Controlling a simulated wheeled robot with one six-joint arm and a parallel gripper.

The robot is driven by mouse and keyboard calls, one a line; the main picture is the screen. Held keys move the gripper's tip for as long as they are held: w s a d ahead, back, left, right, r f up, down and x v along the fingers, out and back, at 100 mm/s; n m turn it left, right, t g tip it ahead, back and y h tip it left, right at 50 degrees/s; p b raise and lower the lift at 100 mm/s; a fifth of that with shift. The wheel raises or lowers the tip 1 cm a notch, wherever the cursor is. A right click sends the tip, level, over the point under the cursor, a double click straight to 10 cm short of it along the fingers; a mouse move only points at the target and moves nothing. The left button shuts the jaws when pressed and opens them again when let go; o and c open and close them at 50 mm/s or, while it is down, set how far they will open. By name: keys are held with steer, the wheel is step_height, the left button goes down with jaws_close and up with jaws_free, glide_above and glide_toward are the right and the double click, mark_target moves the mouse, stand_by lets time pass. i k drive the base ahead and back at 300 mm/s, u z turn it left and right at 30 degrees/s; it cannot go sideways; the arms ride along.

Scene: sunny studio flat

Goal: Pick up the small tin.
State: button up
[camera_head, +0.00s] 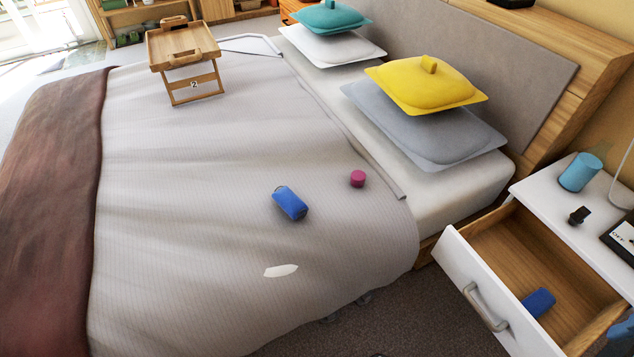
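A small magenta round object (357,179), short and tin-like, sits on the grey bedspread near the pillow side of the bed. It is the thing that looks most like the small tin, though no label can be read. It stands clear of the things around it. My gripper is not in view.
A blue cylinder (290,203) and a white flat piece (281,270) lie on the bed (190,220). The open drawer (480,310) at lower right holds another blue object (538,302). A nightstand (545,192) bears a light-blue cylinder (580,172). A wooden tray table (184,45) stands farther back.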

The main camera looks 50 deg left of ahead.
mark_target(358, 177)
steer(key=u, duration=1.65)
steer(key=i, duration=0.75)
steer(key=u, duration=0.45)
